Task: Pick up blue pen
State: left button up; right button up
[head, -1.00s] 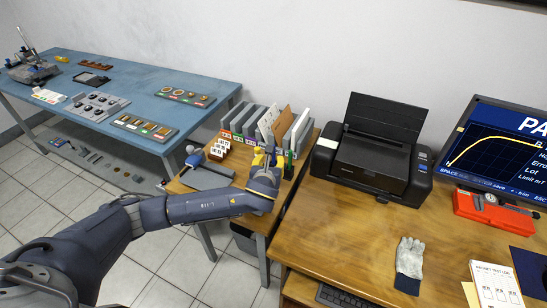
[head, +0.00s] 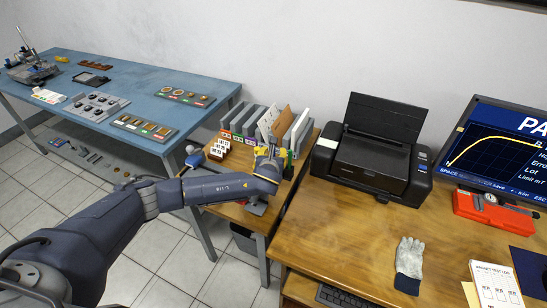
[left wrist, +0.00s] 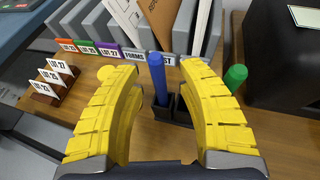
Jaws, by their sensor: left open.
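The blue pen (left wrist: 158,78) stands upright in a dark pen holder (left wrist: 181,110) in the left wrist view. My left gripper (left wrist: 152,72) is open, and its yellow fingers stand on either side of the blue pen without visibly closing on it. A green pen (left wrist: 236,76) stands just outside the right finger. In the head view my left gripper (head: 268,154) is over the small wooden table (head: 232,165) in front of the file organizer, and it hides the blue pen there. My right gripper is not in view.
Grey binders (left wrist: 98,24) and brown and white folders stand close behind the pens. White label cards (left wrist: 56,76) stand to the left. The black printer (head: 372,150) is to the right, on the wooden desk (head: 340,225) with a glove (head: 409,262).

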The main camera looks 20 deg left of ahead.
pick_arm(q)
jog(key=shift+w, duration=0.2)
grip_shut()
jog(key=shift+a, duration=0.1)
dwell(0.5)
